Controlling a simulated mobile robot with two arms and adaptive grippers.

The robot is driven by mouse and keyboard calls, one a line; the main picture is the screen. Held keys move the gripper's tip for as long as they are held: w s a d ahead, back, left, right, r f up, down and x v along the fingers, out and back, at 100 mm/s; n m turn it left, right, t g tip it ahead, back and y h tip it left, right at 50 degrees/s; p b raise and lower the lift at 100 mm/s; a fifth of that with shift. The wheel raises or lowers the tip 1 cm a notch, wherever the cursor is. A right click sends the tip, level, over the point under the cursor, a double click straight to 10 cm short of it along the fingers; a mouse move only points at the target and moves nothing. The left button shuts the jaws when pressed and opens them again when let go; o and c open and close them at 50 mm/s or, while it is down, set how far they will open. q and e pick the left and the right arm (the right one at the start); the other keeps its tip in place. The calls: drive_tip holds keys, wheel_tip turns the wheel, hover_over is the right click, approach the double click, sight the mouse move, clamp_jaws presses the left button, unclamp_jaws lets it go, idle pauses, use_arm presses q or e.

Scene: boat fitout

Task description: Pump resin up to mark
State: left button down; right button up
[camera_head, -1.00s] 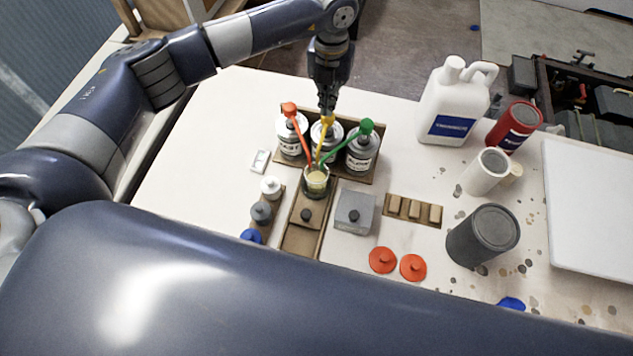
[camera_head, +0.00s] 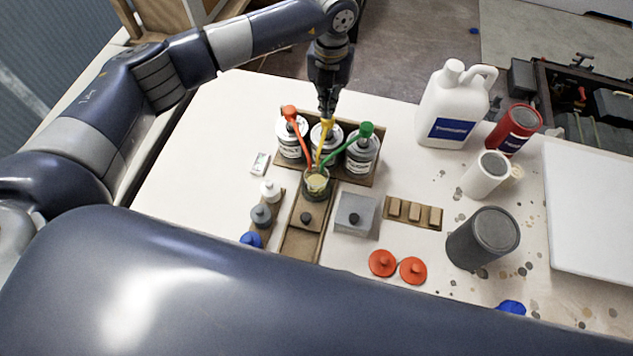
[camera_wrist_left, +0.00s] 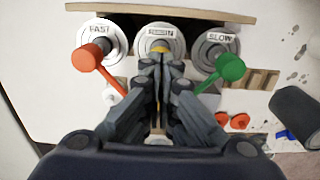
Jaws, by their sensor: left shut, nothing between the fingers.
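Three pump cans stand in a wooden rack (camera_head: 375,183). The middle can (camera_head: 318,140) has a yellow pump head (camera_head: 327,124). The left can, labelled FAST (camera_wrist_left: 98,30), has a red pump (camera_head: 289,112). The right can, labelled SLOW (camera_wrist_left: 220,38), has a green pump (camera_head: 366,129). The three spouts lead toward a clear cup (camera_head: 317,187) holding pale yellow liquid. My left gripper (camera_head: 327,116) is shut and empty, its fingertips directly over the yellow pump head, apparently touching it. In the left wrist view the fingers hide most of that pump. The cup's mark cannot be made out. My right gripper is not in view.
Right of the cup are a grey box (camera_head: 355,212) and a wooden block tray (camera_head: 414,213). Small bottles (camera_head: 262,214) stand left. A white jug (camera_head: 447,110), red can (camera_head: 514,129) and dark cylinder (camera_head: 483,238) stand right. Red discs (camera_head: 383,262) lie in front.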

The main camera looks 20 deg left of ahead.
use_arm(q)
drive_tip(key=shift+f, duration=0.1)
idle(0.3)
drive_tip(key=shift+f+b, duration=1.9)
drive_tip(key=shift+f, duration=0.4)
drive_tip(key=shift+r, duration=0.25)
drive_tip(key=shift+r+p, duration=1.1)
drive_tip(key=shift+r, duration=1)
drive_tip(key=shift+r+p, duration=0.8)
drive_tip(key=shift+r, duration=0.75)
